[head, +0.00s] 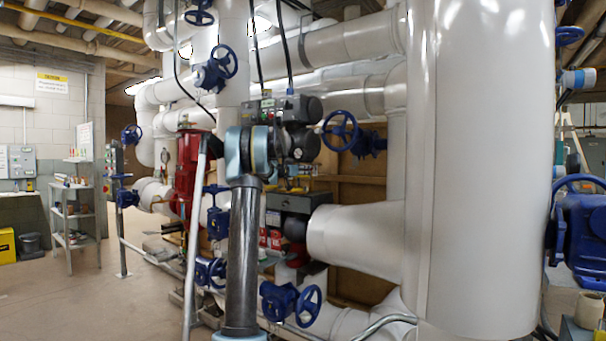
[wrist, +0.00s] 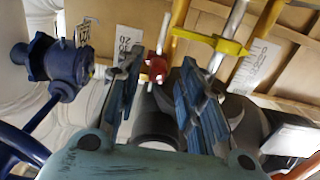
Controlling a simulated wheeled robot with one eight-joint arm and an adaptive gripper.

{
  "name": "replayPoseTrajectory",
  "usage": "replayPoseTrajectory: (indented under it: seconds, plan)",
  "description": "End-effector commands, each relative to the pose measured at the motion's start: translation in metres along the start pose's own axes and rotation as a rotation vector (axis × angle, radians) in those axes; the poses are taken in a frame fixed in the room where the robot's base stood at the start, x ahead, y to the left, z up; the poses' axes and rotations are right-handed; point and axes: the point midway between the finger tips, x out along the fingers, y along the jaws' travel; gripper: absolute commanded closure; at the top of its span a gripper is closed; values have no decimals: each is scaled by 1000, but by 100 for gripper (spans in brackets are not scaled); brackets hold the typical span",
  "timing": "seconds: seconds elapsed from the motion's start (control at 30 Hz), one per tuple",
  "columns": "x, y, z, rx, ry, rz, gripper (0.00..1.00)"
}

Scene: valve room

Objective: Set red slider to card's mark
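A red slider (wrist: 157,68) sits on a thin pale rod in the wrist view, just past my fingertips. My gripper (wrist: 161,60) is open, with one finger on each side of the red slider; I cannot tell whether either finger touches it. A white card (wrist: 124,46) with dark printed marks is partly hidden behind the left finger. Its exact mark is too small to read. A second white card (wrist: 253,65) lies to the right. In the head view my arm blocks the slider area, and neither slider nor card can be made out there.
A yellow slider (wrist: 229,47) on another rod stands close to the right of the red one. A blue valve (wrist: 67,68) is at the left. In the head view, large white pipes (head: 480,170) and a blue handwheel (head: 340,130) surround the arm. Floor (head: 60,285) is clear at left.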

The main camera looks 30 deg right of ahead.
Motion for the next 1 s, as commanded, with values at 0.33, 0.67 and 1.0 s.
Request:
replayPoseTrajectory:
  seconds: [0.33, 0.67, 1.0]
  plan:
    - [9, 0, 0, 0, 0, 0, 65]
    - [9, 0, 0, 0, 0, 0, 100]
    - [8, -2, -2, 0, 0, -3, 100]
